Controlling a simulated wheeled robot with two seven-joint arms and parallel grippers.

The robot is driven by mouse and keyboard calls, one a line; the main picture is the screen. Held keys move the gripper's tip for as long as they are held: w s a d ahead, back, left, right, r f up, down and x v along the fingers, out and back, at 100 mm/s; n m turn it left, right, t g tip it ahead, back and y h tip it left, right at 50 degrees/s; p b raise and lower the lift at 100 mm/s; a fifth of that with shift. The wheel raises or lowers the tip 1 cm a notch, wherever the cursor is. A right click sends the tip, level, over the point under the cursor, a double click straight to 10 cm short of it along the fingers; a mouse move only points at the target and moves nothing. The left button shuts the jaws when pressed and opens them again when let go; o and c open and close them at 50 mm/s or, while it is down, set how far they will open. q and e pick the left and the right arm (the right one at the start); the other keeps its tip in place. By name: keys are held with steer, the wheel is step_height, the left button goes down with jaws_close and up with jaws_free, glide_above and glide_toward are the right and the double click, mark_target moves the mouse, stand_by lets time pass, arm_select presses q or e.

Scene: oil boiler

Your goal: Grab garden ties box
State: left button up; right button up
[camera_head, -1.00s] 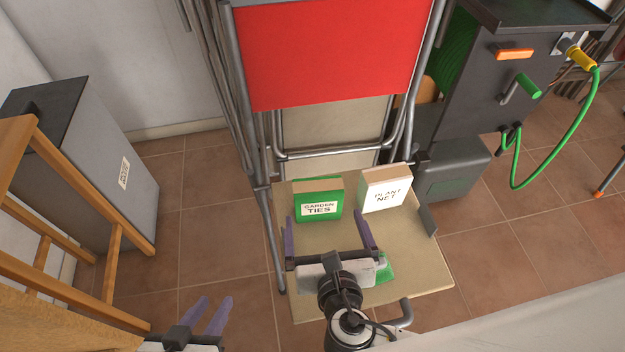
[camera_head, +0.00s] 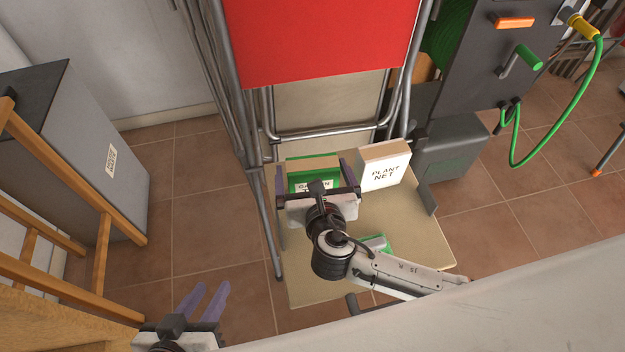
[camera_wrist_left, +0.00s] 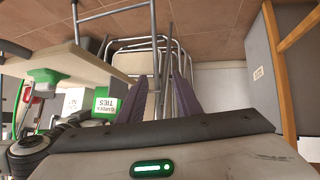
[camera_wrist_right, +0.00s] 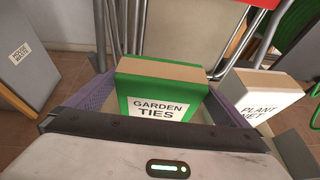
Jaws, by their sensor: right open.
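The garden ties box (camera_head: 314,166) is green with a white label and a cardboard-coloured top. It stands on the beige seat board (camera_head: 420,250) below the red panel. My right gripper (camera_head: 313,182) is open, with one purple finger on each side of the box. In the right wrist view the box (camera_wrist_right: 160,95) stands between the spread fingers; I cannot tell whether they touch it. My left gripper (camera_head: 205,298) is low at the left, away from the box, its fingers slightly apart and empty. The box also shows in the left wrist view (camera_wrist_left: 107,103).
A white plant net box (camera_head: 384,168) stands just right of the garden ties box. A green item (camera_head: 377,243) lies on the board near my right arm. Metal frame tubes (camera_head: 215,90) rise behind and left. A wooden frame (camera_head: 60,150) and a grey bin (camera_head: 75,150) stand at the left.

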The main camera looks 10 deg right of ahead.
steer(key=c, duration=0.9)
steer(key=shift+c, duration=0.5)
steer(key=shift+r, duration=0.15)
